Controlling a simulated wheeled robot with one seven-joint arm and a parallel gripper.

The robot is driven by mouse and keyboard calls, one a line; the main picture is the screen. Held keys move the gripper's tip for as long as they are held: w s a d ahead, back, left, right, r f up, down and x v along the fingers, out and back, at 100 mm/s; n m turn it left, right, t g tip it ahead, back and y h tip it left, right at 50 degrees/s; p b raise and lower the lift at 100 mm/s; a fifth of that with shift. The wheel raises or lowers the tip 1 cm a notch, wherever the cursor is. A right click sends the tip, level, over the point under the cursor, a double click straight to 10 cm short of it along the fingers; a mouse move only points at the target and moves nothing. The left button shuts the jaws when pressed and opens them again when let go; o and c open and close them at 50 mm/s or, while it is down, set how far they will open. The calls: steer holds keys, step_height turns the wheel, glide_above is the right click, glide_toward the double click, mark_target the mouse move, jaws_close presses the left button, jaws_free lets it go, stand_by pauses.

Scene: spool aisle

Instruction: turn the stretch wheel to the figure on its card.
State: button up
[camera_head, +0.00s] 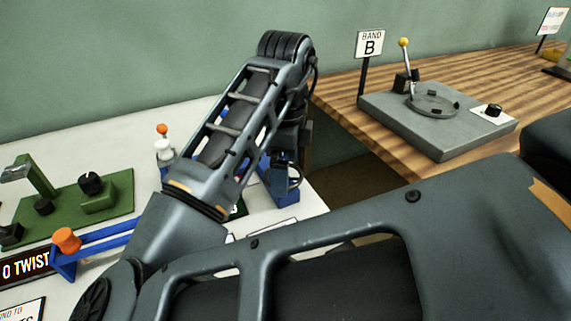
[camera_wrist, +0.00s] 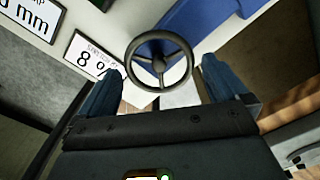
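The stretch wheel (camera_wrist: 159,63), a dark spoked handwheel with a central hub, shows in the wrist view in front of a blue housing (camera_wrist: 205,22). My gripper (camera_wrist: 162,68) is open, with one blue-grey finger on each side of the wheel. Gaps show between the fingers and the rim, so it does not appear held. A white card (camera_wrist: 95,58) left of the wheel shows an 8; the rest of its writing is unclear. In the head view my arm hides much of the blue housing (camera_head: 278,188), and my fingertips cannot be made out.
Another card (camera_wrist: 33,18) ends in "mm". In the head view, a green fixture (camera_head: 115,190) and a blue lever with an orange knob (camera_head: 66,239) stand on the white bench at left. A grey turntable unit (camera_head: 440,145) by the "BAND B" sign (camera_head: 370,43) sits on a wooden bench.

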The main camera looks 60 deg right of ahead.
step_height(320, 180, up, 8)
steer(key=p, duration=0.1)
stand_by(0.5)
steer(key=shift+f, duration=0.15)
stand_by(0.4)
